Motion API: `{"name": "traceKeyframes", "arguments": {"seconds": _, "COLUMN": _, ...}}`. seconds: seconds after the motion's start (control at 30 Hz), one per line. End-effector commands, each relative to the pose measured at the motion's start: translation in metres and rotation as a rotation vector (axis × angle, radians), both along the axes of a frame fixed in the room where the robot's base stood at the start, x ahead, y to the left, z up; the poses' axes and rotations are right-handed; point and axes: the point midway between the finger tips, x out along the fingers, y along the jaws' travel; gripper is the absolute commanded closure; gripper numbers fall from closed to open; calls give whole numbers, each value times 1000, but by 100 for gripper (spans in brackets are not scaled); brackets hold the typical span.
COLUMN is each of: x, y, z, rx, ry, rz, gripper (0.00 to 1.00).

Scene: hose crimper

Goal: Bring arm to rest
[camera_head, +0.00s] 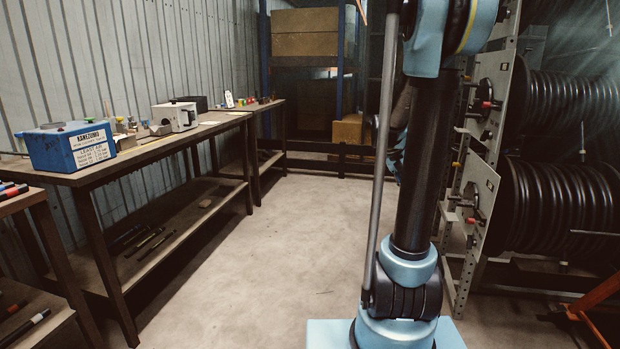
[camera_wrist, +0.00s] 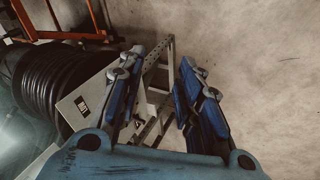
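My gripper (camera_wrist: 160,97) shows in the wrist view with two blue fingers. The fingers stand apart with an open gap between them and nothing held. Through the gap I see floor and part of a grey metal rack frame. In the head view my arm rises upright at the right of centre, and its upper part runs out of the top edge. A small dark blue part shows behind the arm there, mostly hidden, so the gripper's pose is hard to tell in that view.
A long workbench (camera_head: 150,152) along the left wall bears a blue box (camera_head: 68,147) and a white device (camera_head: 174,117). A rack of black hose coils (camera_head: 560,205) stands at right, also in the wrist view (camera_wrist: 48,85). An orange frame (camera_head: 598,300) is at lower right. The middle floor (camera_head: 270,240) is clear.

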Motion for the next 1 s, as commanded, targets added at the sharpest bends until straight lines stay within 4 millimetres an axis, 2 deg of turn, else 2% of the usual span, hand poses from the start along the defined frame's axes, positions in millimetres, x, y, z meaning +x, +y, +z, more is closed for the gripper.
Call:
{"name": "traceKeyframes", "arguments": {"seconds": 0.1, "x": -27, "y": 17, "z": 2, "rx": 42, "ry": 2, "rz": 51, "gripper": 68}}
{"name": "traceKeyframes", "arguments": {"seconds": 0.47, "x": -103, "y": 66, "z": -6, "rx": 170, "ry": 1, "rz": 208, "gripper": 68}}
{"name": "traceKeyframes", "arguments": {"seconds": 0.77, "x": -163, "y": 104, "z": -26, "rx": 271, "ry": -9, "rz": 340, "gripper": 68}}
{"name": "traceKeyframes", "arguments": {"seconds": 1.0, "x": -207, "y": 132, "z": -51, "rx": 347, "ry": -24, "rz": 446, "gripper": 68}}
